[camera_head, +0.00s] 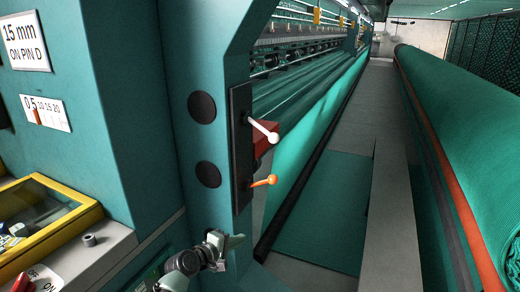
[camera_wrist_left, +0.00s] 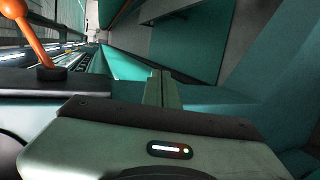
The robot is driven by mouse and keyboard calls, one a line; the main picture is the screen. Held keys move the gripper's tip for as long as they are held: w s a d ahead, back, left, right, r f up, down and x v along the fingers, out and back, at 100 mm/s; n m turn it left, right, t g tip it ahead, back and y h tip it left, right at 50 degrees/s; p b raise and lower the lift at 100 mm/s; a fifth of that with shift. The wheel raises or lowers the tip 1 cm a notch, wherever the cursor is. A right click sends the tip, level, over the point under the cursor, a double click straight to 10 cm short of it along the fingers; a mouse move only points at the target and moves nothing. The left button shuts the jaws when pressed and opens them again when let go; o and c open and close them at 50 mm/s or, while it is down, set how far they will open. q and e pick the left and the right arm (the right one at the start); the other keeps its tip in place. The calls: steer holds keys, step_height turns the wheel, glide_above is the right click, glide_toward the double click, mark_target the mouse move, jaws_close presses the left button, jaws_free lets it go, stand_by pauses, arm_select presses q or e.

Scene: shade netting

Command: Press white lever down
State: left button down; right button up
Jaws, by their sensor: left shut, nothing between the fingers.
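The white lever (camera_head: 264,131) sticks out to the right and slightly down from a black plate (camera_head: 240,150) on the teal machine column. An orange lever (camera_head: 264,182) sits below it on the same plate; it also shows at the upper left of the left wrist view (camera_wrist_left: 34,36). My left gripper (camera_head: 232,242) is shut and empty, below both levers and apart from them. Its closed fingers also show in the left wrist view (camera_wrist_left: 162,88). The white lever is not in the left wrist view. My right gripper is not in view.
A red block (camera_head: 263,140) sits behind the white lever. A yellow-framed box (camera_head: 60,212) stands on a ledge at the lower left. A large green netting roll (camera_head: 470,130) runs along the right.

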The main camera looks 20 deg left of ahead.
arm_select(q)
steer(key=r+t, duration=0.1)
steer(key=r, duration=0.4)
steer(key=w+r+n+h, duration=0.1)
steer(key=r, duration=0.3)
steer(key=w+r+t, duration=0.1)
steer(key=r, duration=0.4)
steer(key=shift+w+a+r+n+t+h+b, duration=0.15)
steer(key=shift+a+r+n+t+h+b, duration=0.1)
steer(key=shift+r+n+t+h+b, duration=0.1)
steer(key=t+h, duration=0.2)
steer(key=h, duration=0.1)
glide_toward(263, 131)
step_height(263, 131, down, 4)
steer(key=s, duration=0.1)
steer(key=shift+s+a+n, duration=0.1)
steer(key=shift+a+n, duration=0.1)
steer(key=shift+n, duration=0.05)
steer(key=p+x, duration=0.2)
steer(key=x, duration=0.8)
